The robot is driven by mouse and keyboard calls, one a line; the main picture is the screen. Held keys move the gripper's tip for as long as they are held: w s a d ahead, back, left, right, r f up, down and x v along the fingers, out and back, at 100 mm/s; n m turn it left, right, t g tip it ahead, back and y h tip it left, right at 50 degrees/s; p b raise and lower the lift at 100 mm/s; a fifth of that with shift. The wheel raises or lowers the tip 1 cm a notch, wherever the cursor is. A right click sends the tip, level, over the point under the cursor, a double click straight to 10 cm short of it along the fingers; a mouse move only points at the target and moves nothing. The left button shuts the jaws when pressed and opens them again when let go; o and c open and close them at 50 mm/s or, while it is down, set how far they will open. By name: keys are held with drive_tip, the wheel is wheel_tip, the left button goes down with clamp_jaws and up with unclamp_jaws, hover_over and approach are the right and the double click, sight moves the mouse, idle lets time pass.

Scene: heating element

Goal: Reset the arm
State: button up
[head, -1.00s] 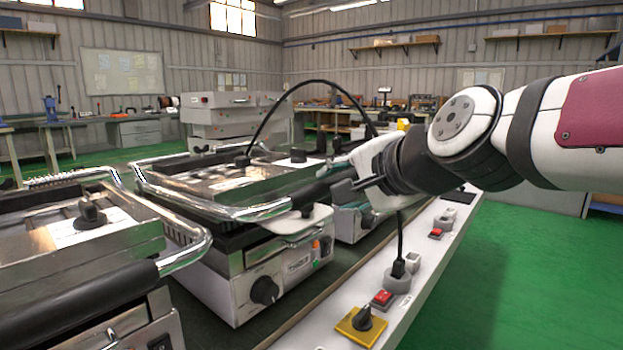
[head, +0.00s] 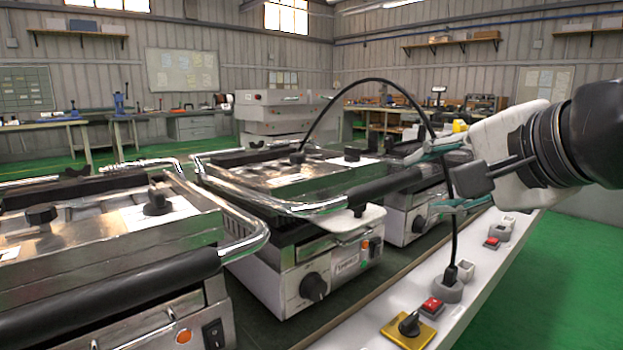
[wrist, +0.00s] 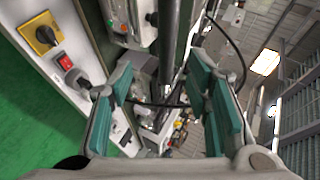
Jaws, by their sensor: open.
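My gripper (head: 436,180) is at the right in the head view, with its teal-padded fingers apart. It points left toward the black handle bar (head: 385,186) of the middle contact grill (head: 272,270). In the wrist view, the open fingers (wrist: 160,80) flank a dark bar (wrist: 168,45). I cannot tell whether either finger touches it. The grill's lid (head: 285,180) looks lowered. Nothing is held.
A black cable (head: 370,82) arches from the middle grill, passing close to my fingers, to a socket (head: 447,290) on the white ledge. A nearer grill (head: 110,235) is at left, another (head: 408,215) beyond. A yellow-plated switch (head: 408,328) is in front. Green floor is clear at right.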

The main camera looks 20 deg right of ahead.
drive_tip(key=s+a+f+n+g+y, duration=0.1)
drive_tip(key=s+a+f+n+g, duration=0.25)
drive_tip(key=f+n, duration=0.2)
drive_tip(key=s+a+f+n+g+y, duration=0.1)
drive_tip(key=s+a+f+n+g, duration=0.3)
drive_tip(key=f, duration=0.3)
drive_tip(key=s+a+f+n+g+h+p, duration=0.1)
drive_tip(key=s+f+n+g+h, duration=0.1)
drive_tip(key=s+f+n+g, duration=0.6)
wheel_tip(320, 180, up, 41)
drive_tip(key=s+m+t+p, duration=0.1)
drive_tip(key=t+p, duration=0.6)
drive_tip(key=p, duration=3.1)
drive_tip(key=shift+s+a+y, duration=0.15)
drive_tip(key=shift+s+y, duration=0.05)
drive_tip(key=shift+y, duration=0.1)
